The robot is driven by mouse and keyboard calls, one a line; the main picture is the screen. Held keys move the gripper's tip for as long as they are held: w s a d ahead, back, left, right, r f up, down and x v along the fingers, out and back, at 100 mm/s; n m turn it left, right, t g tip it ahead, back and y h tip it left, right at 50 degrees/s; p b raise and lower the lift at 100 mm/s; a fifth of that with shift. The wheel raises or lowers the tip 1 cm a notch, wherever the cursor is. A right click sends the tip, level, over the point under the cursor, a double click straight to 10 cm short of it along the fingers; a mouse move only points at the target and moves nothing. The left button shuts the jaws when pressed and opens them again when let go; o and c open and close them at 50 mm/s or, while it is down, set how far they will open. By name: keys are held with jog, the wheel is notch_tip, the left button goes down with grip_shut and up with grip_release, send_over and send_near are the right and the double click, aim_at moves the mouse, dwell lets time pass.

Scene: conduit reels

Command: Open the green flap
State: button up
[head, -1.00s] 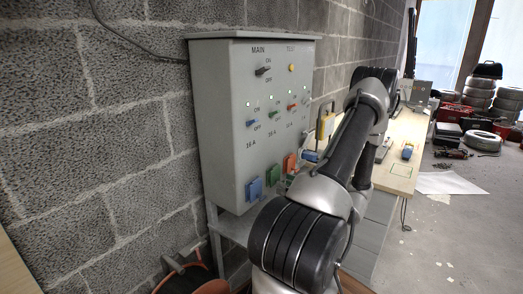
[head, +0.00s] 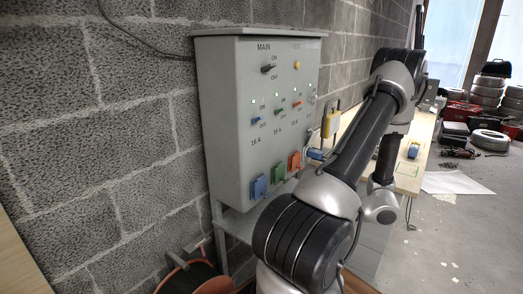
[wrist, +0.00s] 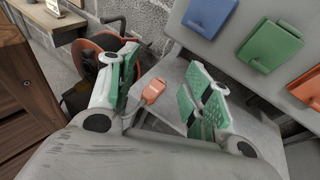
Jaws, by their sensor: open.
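The green flap (head: 277,173) is on the lower front of the grey switch cabinet (head: 225,150), between a blue flap (head: 259,187) and an orange flap (head: 294,160). It lies shut against the panel. In the wrist view the green flap (wrist: 268,47) is at the upper right, with a small raised tab. My gripper (wrist: 168,80) is open and empty, its green-padded fingers spread apart. It is to the left of and below the flap in that view, not touching it. In the head view I cannot make out the fingers behind my arm.
A grey shelf (wrist: 165,75) below the cabinet holds an orange plug (wrist: 153,90), seen between my fingers. An orange cable reel (wrist: 92,55) stands left of it. A yellow-and-grey thing (head: 331,124) is beside the cabinet. A wooden workbench (head: 408,172) stands behind my arm.

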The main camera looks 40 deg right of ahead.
jog(key=s+a+r+n+g+h, duration=0.1)
jog(key=s+a+r+n+g, duration=0.15)
jog(key=r+n+g, duration=0.45)
jog(key=s+a+r+n+g+h, duration=0.1)
jog(key=s+a+r+n+g, duration=0.1)
jog(key=a+r+n+g, duration=0.45)
jog(key=w+a+r+n+t+h, duration=0.2)
jog(key=a+r+n+h, duration=0.1)
jog(key=r+n, duration=0.4)
jog(key=w+a+r+n+t+h, duration=0.3)
jog(key=a+r+n, duration=0.2)
jog(key=r+n, duration=0.2)
jog(key=shift+h, duration=0.3)
jog(key=shift+t, duration=0.25)
jog(key=shift+w+a+r+n, duration=0.1)
jog(key=shift+w+a+n, duration=0.1)
jog(key=shift+a+n, duration=0.35)
